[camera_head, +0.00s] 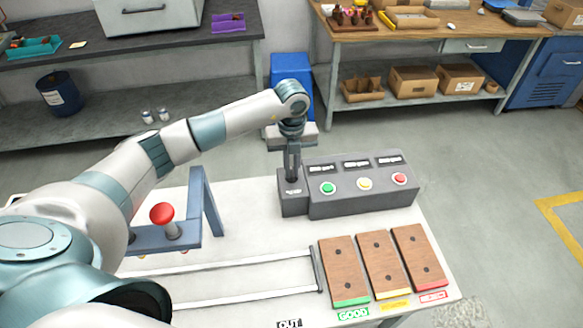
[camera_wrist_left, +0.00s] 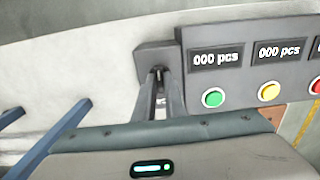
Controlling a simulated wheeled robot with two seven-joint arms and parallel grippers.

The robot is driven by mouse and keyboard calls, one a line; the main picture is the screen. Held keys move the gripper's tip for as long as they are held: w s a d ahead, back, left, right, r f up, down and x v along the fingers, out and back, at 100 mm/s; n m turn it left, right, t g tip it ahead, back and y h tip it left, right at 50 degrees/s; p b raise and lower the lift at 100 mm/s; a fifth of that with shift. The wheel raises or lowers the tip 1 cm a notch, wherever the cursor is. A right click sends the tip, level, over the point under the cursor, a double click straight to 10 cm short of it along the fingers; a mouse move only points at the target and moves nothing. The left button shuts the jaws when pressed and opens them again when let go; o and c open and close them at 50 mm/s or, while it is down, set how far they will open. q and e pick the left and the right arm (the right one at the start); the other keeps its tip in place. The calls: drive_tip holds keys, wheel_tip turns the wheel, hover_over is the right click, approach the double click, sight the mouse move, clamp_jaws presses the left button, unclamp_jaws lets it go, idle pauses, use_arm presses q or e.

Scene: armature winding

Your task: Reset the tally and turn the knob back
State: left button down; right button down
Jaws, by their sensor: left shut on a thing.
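The grey tally box (camera_head: 340,203) stands at the back of the white table, with green (camera_head: 328,188), yellow (camera_head: 364,184) and red (camera_head: 399,179) buttons under small displays. In the left wrist view the green (camera_wrist_left: 213,98) and yellow (camera_wrist_left: 268,91) buttons show, and the displays above them (camera_wrist_left: 216,59) read "000 pcs". My left gripper (camera_head: 291,178) points down over the smaller grey block (camera_head: 293,204) at the box's left end. Its fingers (camera_wrist_left: 158,100) are shut on the knob there, which they mostly hide. My right gripper is not in view.
A blue frame (camera_head: 205,200) with a red ball-topped lever (camera_head: 162,214) stands left of the box. Three wooden boards (camera_head: 343,270) marked green, yellow and red lie in front.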

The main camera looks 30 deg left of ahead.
sight(291, 170)
use_arm(q)
drive_tip(key=c, duration=1.8)
unclamp_jaws()
drive_tip(key=shift+r, duration=0.1)
drive_tip(key=shift+r, duration=0.45)
wheel_tip(291, 170, up, 16)
drive_tip(key=b, duration=0.5)
drive_tip(key=shift+r, duration=0.25)
